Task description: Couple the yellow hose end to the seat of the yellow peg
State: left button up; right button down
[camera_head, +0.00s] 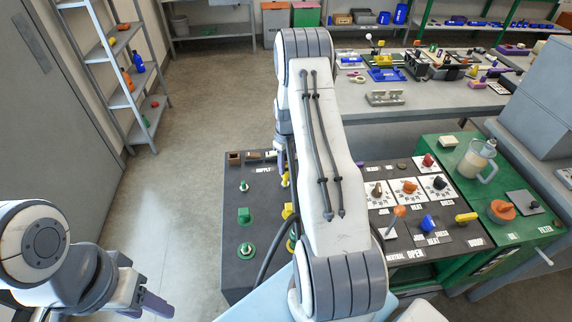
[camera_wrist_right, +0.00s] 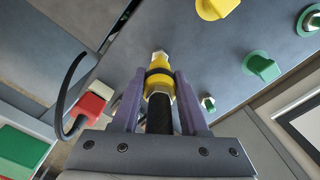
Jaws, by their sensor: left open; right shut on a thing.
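In the right wrist view, my right gripper (camera_wrist_right: 159,88) is shut on the yellow hose end (camera_wrist_right: 159,77), with a metal nut and the black hose (camera_wrist_right: 160,115) running back between its fingers. A metal and yellow fitting (camera_wrist_right: 158,57), apparently the yellow peg, lines up just beyond the hose end. I cannot tell whether they touch or are joined. In the head view, the yellow peg (camera_head: 285,180) shows beside my right arm, which hides most of the gripper and hose end. My left gripper (camera_head: 150,301) is open and empty at the lower left, away from the panel.
The dark panel also carries a green peg (camera_head: 244,187), a green valve (camera_head: 244,215) and a yellow valve (camera_head: 288,211). To the right are a knob panel with an orange-tipped lever (camera_head: 398,212) and a green cabinet with a clear jug (camera_head: 474,160). Open floor lies left of the panel.

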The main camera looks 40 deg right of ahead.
aim_at(286, 179)
jog(key=shift+f+b, duration=1.6)
jog(key=shift+f, duration=0.6)
jog(key=shift+c, duration=1.8)
grip_release()
notch_tip(286, 179, up, 11)
jog(key=shift+f+b, duration=0.2)
jog(key=shift+b, duration=0.95)
